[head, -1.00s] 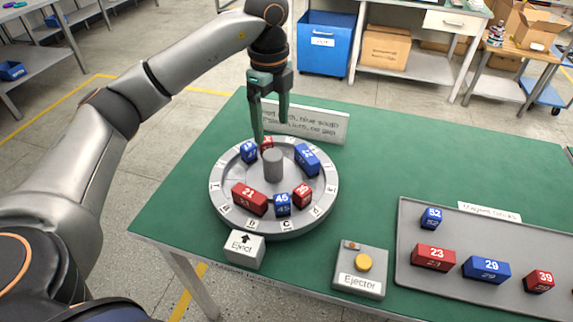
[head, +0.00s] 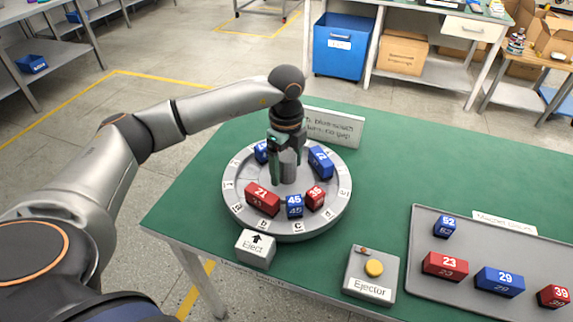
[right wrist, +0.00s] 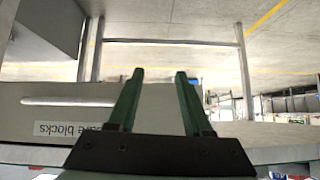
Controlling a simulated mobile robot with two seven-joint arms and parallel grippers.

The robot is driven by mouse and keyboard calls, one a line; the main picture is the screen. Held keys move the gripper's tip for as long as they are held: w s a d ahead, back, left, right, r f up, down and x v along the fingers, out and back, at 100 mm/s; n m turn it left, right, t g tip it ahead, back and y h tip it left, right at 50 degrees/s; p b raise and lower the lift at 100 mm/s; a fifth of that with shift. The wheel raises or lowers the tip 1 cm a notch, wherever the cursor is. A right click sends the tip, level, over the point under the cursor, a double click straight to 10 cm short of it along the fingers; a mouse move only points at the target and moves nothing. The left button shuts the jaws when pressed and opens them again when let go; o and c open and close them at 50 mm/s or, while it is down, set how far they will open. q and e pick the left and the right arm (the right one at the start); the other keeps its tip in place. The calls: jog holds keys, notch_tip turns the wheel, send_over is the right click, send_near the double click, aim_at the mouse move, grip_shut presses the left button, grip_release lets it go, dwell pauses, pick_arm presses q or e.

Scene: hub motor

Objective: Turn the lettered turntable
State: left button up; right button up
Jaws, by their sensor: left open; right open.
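The round grey turntable (head: 330,205) has lettered tiles round its rim and red and blue numbered blocks on it, among them red 21 (head: 262,198), blue 45 (head: 294,206), red 35 (head: 315,199) and a larger blue block (head: 320,161). A grey hub post (head: 290,172) stands at its middle. My left gripper (head: 285,174) points down over the hub post, open, with its fingers low beside the post. I cannot tell if they touch it. My right gripper (right wrist: 159,75) is open and empty in the right wrist view.
The white Eject block (head: 256,249) with an arrow stands at the turntable's front. The Ejector box (head: 370,276) with a yellow button is right of it. A grey tray (head: 425,222) holds spare blocks. A written sign (head: 335,127) stands behind the turntable.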

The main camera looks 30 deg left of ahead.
pick_arm(q)
jog(key=shift+c, duration=0.3)
grip_shut()
dwell(0.4)
